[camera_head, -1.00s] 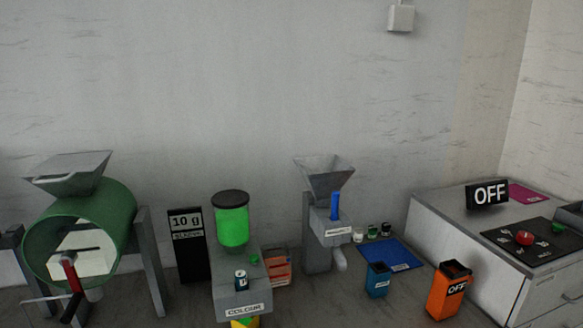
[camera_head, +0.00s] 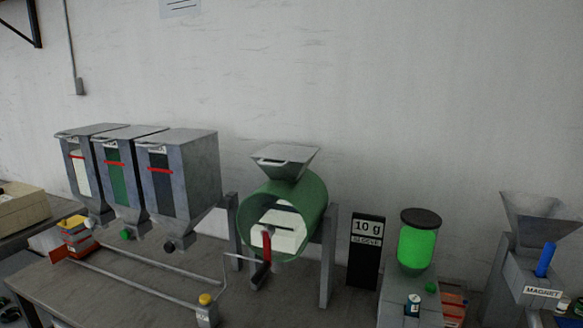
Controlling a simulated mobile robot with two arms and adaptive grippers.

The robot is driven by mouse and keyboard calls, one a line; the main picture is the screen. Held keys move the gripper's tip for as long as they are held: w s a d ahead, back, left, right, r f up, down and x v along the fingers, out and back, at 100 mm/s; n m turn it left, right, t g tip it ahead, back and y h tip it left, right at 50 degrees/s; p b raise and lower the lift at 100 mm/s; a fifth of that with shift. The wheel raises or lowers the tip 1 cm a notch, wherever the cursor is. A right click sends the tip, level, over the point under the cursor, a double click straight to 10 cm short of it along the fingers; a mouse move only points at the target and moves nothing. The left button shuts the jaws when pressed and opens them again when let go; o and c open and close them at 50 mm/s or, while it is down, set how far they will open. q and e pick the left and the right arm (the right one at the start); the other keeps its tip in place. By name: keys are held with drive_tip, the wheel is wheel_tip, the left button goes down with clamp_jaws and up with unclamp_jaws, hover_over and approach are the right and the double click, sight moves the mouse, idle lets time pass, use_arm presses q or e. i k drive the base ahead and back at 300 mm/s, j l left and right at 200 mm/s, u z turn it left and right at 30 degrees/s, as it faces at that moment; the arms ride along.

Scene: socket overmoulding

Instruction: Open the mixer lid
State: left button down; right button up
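A red handle (camera_head: 266,244) stands upright at the lower front. I cannot tell which part is the lid. Neither of my grippers shows in the view.
Three grey hoppers (camera_head: 190,150) with red level marks stand to the left, above a rail with a yellow button (camera_head: 206,299). A black "10 g" display (camera_head: 367,250), a green canister (camera_head: 416,246) and the magnet unit (camera_head: 536,285) stand to the right.

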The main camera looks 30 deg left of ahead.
sight(294, 153)
drive_tip(key=u, duration=1.05)
